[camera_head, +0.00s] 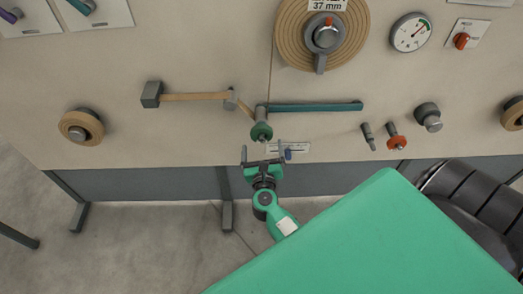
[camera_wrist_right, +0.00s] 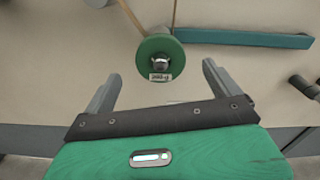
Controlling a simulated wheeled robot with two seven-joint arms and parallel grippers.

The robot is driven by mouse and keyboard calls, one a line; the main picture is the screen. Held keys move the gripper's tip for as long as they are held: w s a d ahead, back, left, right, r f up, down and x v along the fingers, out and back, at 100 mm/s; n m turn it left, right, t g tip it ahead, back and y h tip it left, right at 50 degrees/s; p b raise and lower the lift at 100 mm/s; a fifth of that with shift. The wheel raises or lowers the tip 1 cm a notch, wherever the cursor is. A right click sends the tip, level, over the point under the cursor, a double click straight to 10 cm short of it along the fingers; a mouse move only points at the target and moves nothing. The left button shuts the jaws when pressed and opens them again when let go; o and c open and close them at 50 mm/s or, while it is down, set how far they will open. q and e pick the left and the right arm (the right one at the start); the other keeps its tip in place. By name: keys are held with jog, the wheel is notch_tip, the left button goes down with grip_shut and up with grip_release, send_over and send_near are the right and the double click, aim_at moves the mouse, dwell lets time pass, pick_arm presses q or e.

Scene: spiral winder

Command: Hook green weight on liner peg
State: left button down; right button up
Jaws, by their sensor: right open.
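The green weight (camera_head: 262,132) is a round disc with a silver knob in its middle. It sits at the panel's lower middle, in front of a grey-green cylinder near the left end of a teal bar (camera_head: 315,107). In the right wrist view the weight (camera_wrist_right: 160,46) has a small white label at its lower edge. My right gripper (camera_head: 263,154) is open and empty just below and in front of the weight; its fingers point toward it, one to each side. I cannot tell which peg is the liner peg. My left gripper is not in view.
A tan bar (camera_head: 195,97) runs left to a dark block. A grey peg (camera_head: 367,133), an orange disc on a peg (camera_head: 396,141) and a grey knob (camera_head: 428,117) are to the right.

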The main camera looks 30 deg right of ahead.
aim_at(261, 132)
jog(key=p+x, duration=0.1)
jog(key=x, duration=0.6)
jog(key=shift+w+d, duration=0.1)
jog(key=shift+w, duration=0.15)
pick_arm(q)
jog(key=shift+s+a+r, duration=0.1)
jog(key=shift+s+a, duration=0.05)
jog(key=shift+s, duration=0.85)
pick_arm(e)
jog(key=shift+w+d, duration=0.1)
